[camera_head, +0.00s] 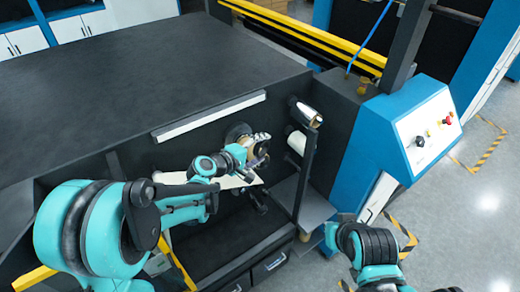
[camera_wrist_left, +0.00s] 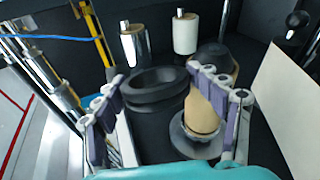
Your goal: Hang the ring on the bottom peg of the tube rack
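The ring (camera_wrist_left: 155,90) is thick and black. In the left wrist view it sits between the two fingertips and appears to touch both. My left gripper (camera_wrist_left: 156,80) seems shut on it. In the head view my left gripper (camera_head: 258,146) is inside the dark machine recess. On the tube rack, a silver roll (camera_head: 305,112) is above a white roll (camera_head: 297,142); both also show in the left wrist view, silver (camera_wrist_left: 133,42) and white (camera_wrist_left: 186,35). A dark knob with a bright end (camera_wrist_left: 297,20) may be the bottom peg; I cannot tell. My right gripper is out of view.
A tan tube with a grey disc (camera_wrist_left: 203,115) is close beside my left gripper's right finger. A pale panel (camera_wrist_left: 285,90) stands to its right. A dark upright post (camera_head: 306,165) edges the recess. The blue control box (camera_head: 420,130) is at right.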

